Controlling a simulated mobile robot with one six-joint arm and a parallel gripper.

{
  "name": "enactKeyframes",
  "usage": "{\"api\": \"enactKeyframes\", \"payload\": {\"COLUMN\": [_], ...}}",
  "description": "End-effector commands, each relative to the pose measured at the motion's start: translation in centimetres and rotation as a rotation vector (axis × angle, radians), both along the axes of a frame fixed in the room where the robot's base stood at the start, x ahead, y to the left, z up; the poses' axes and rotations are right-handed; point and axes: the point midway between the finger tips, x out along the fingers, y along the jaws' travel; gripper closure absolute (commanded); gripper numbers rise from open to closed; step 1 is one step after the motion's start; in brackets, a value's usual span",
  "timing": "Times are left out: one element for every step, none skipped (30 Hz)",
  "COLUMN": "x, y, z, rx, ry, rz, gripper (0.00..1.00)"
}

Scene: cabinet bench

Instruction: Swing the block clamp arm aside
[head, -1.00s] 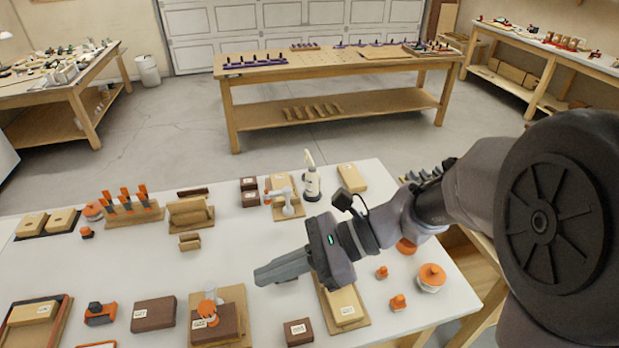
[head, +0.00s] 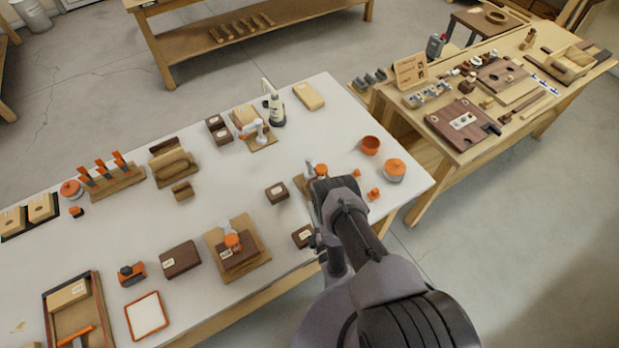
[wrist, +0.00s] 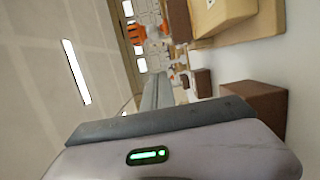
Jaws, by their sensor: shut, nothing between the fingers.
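Several fixtures stand on the white table, and I cannot tell for sure which holds the block clamp. In the head view, a clamp with an orange knob (head: 232,241) sits over a dark block (head: 238,256) on a wooden board (head: 215,238). A white-and-orange clamp (head: 258,127) stands on a board farther back. Another orange-topped fixture (head: 320,170) is just beyond my wrist, partly hidden by it. My gripper's fingers (wrist: 158,90) are shut and empty in the wrist view; in the head view my own wrist hides them. No contact with a clamp is visible.
Loose dark blocks (head: 277,191) lie near my wrist. An orange bowl (head: 371,145) and an orange-lidded jar (head: 395,170) stand to its right. A pale block (wrist: 222,12) and dark block (wrist: 255,103) are close in the wrist view.

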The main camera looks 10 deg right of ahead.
Motion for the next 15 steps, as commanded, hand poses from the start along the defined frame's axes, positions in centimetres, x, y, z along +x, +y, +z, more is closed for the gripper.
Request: {"api": "enactKeyframes", "payload": {"x": [0.0,0.0,0.0,0.0,0.1,0.1,0.1,0.2,0.4,0.6,0.8,1.2,1.5,1.7,2.1], "y": [0.0,0.0,0.0,0.1,0.1,0.1,0.1,0.1,0.1,0.1,0.1,0.2,0.2,0.2,0.3], "z": [0.0,0.0,0.0,0.0,0.0,0.0,-0.1,-0.1,-0.3,-0.5,-0.6,-0.8,-0.9,-1.0,-1.1], "rx": [0.0,0.0,0.0,0.0,0.0,0.0,0.0,-0.001,-0.001,-0.001,0.0,0.0,0.0,0.0,0.0], "ry": [0.0,0.0,-0.001,-0.001,-0.001,-0.001,-0.001,-0.002,-0.002,-0.002,-0.003,-0.002,-0.004,-0.003,-0.003], "rz": [0.0,0.001,0.002,0.002,0.003,0.003,0.003,0.004,0.004,0.004,0.004,0.005,0.005,0.005,0.005], "gripper": [1.0,1.0,1.0,1.0,1.0,1.0,1.0,1.0,1.0,1.0,1.0,1.0,1.0,1.0,1.0]}}
